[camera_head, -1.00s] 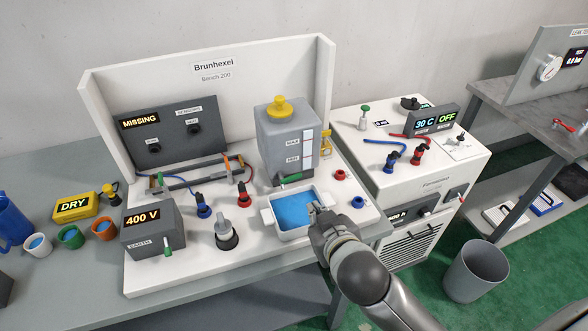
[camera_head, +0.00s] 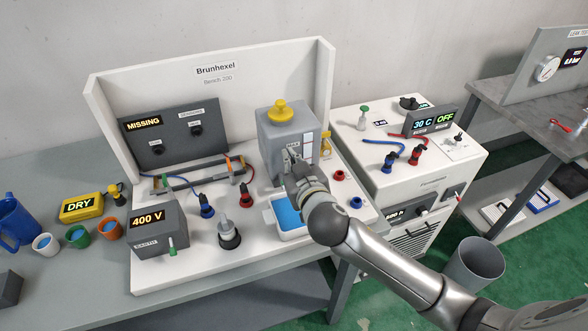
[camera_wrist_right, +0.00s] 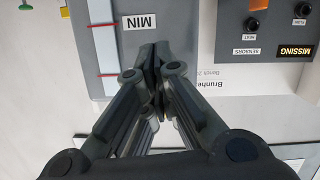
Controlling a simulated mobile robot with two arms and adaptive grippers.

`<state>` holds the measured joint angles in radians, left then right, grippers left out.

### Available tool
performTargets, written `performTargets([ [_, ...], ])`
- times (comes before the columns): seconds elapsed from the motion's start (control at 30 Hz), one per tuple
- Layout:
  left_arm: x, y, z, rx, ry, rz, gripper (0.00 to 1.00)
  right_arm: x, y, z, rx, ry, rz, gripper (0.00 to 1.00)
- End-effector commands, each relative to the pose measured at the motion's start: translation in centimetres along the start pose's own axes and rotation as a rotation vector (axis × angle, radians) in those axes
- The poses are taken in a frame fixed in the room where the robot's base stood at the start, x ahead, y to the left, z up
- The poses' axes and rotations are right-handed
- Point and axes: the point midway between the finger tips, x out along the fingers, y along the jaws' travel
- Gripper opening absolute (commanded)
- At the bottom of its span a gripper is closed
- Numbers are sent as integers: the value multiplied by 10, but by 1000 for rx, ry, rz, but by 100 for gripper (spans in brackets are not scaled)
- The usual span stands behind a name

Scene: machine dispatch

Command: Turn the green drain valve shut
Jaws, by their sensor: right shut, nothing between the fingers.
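The grey tank (camera_head: 283,126) with a yellow cap stands at the back right of the bench board. The green drain valve at its lower front is not visible now; my right gripper and arm cover that area in the head view. My right gripper (camera_head: 291,158) is shut and empty, with its fingertips in front of the tank's front face, above the blue-filled tray (camera_head: 286,215). In the right wrist view the closed fingertips (camera_wrist_right: 155,52) are beside the MIN label (camera_wrist_right: 139,22); whether they touch the tank I cannot tell. My left gripper is not in view.
Red and blue connectors (camera_head: 246,195) and a 400 V box (camera_head: 157,225) stand left of the tray. A red and a blue port lie right of it. The chiller (camera_head: 440,170) stands to the right, a grey bin (camera_head: 478,262) on the floor.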

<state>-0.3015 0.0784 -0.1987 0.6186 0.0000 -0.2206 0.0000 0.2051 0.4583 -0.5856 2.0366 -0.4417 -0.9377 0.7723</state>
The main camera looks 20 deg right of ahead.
Motion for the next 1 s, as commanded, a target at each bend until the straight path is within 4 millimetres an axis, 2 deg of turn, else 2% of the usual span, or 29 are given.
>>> performTargets([
  [0.03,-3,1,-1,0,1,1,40,0,0,14,-5,-11,-1,0],
  [0.1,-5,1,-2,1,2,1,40,2,0,23,-5,-9,-1,0],
  [0.27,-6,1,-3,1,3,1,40,6,0,35,-3,-6,-1,0],
  [0.7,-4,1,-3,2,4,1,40,7,-1,41,5,-6,-3,0],
  [0.87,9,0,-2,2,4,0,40,9,1,52,75,-8,-19,0],
  [1.0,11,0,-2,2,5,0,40,9,3,54,145,-9,-37,0],
])
